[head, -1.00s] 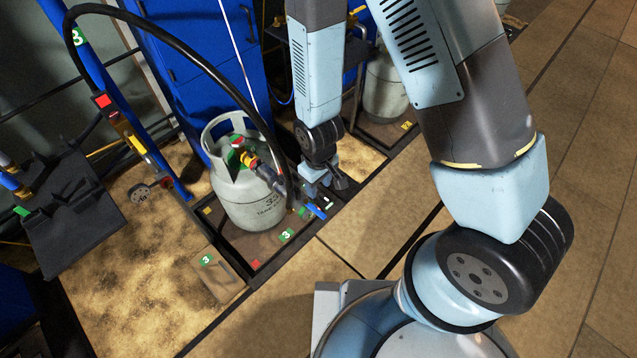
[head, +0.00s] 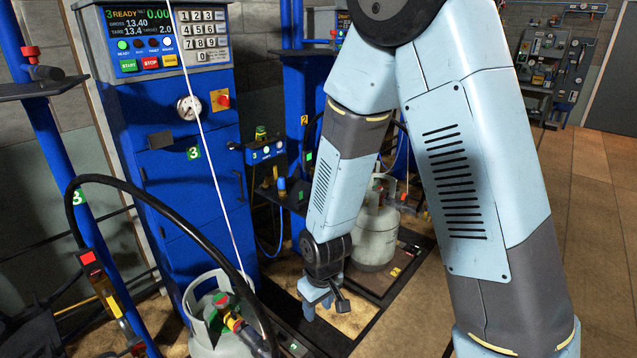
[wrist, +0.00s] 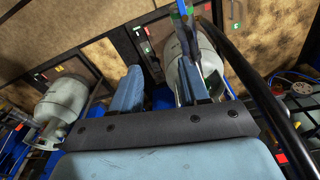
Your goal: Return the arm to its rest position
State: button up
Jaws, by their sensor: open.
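My arm crosses the head view from the upper middle. My gripper (head: 316,303) hangs low, pointing down, to the right of a grey gas cylinder (head: 203,338) at station 3, apart from it. In the wrist view its two light-blue fingers (wrist: 160,78) are spread with nothing between them. A grey cylinder (wrist: 207,52) shows beyond the right finger, with a blue part in front of it. A black hose runs down to the valve fitting (head: 241,328) on the station 3 cylinder. The lower part of that cylinder is cut off in the head view.
A blue scale cabinet (head: 170,185) with a lit display reading "3 READY" stands behind the station 3 cylinder. Another cylinder (head: 374,240) stands behind and right of my gripper. The black hose (head: 150,183) arches at the left. Open tiled floor (head: 590,200) lies to the right.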

jog(key=w+d+r+m+t, duration=0.1)
jog(key=d+r, duration=0.3)
jog(key=r, duration=0.3)
jog(key=d+r+m+t, duration=0.15)
jog(key=d+r, duration=0.25)
jog(key=r, duration=0.4)
jog(key=w+d+r+m, duration=0.1)
jog(key=d+r+m, duration=0.1)
jog(key=d+r, duration=0.4)
jog(key=s+d+r+m+t, duration=0.1)
jog(key=s+d+r, duration=0.3)
jog(key=r, duration=0.3)
jog(key=s+d+r+m+t, duration=0.1)
jog(key=s+d+r+m, duration=0.1)
jog(key=s+d+r, duration=0.3)
notch_tip(320, 180, up, 3)
jog(key=s, duration=0.2)
jog(key=shift+s+d+f+h, duration=0.15)
jog(key=shift+s+d+h, duration=0.15)
jog(key=shift+h, duration=0.1)
